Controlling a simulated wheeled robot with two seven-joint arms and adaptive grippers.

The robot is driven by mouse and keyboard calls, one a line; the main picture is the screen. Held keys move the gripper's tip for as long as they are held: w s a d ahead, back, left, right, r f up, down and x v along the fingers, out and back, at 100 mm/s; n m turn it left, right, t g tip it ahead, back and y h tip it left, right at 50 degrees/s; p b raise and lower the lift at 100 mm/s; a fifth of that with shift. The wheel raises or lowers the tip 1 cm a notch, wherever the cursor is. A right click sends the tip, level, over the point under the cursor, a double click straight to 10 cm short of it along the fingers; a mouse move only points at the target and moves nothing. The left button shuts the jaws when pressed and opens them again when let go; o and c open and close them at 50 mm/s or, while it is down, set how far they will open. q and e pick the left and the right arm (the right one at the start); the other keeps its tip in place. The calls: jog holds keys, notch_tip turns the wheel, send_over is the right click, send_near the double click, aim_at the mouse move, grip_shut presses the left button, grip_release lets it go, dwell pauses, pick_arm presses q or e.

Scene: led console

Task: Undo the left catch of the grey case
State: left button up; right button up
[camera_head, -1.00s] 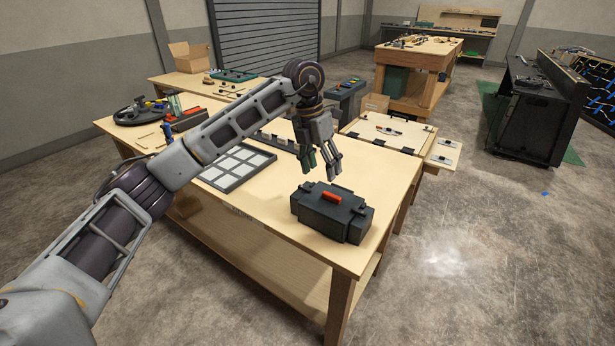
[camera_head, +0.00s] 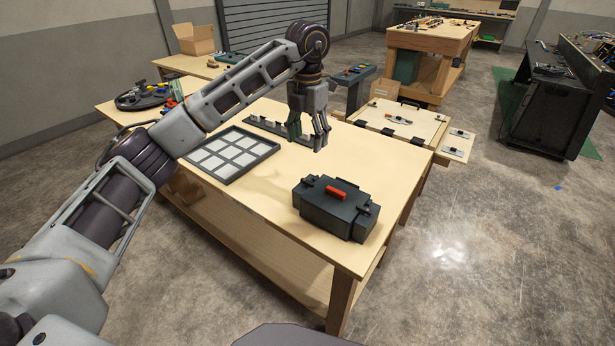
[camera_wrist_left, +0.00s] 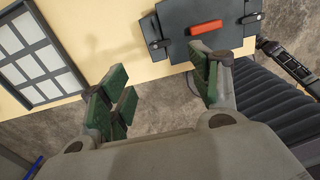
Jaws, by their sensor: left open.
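The dark grey case (camera_head: 340,218), with a red handle (camera_head: 336,193) on top, stands shut on the near right part of the workbench (camera_head: 262,203). Its left catch (camera_head: 311,180) is a small dark piece at the left end of the lid edge; I cannot tell its exact position. A right catch (camera_head: 366,209) sits at the other end. My left gripper (camera_head: 308,143) is open and empty, pointing down above the bench, apart from the case and beyond it. In the left wrist view the case (camera_wrist_left: 210,20) lies past the green-padded fingers (camera_wrist_left: 163,78). My right gripper is not in view.
A framed panel of pale squares (camera_head: 229,155) lies left of the case. A dark rack strip (camera_head: 268,130) lies behind it. A pale board with latches (camera_head: 400,119) stands behind on the right. The bench top between panel and case is clear.

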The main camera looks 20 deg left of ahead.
aim_at(307, 181)
pick_arm(q)
jog(key=shift+f, duration=6.8)
jog(key=shift+s, duration=0.1)
jog(key=c, duration=1)
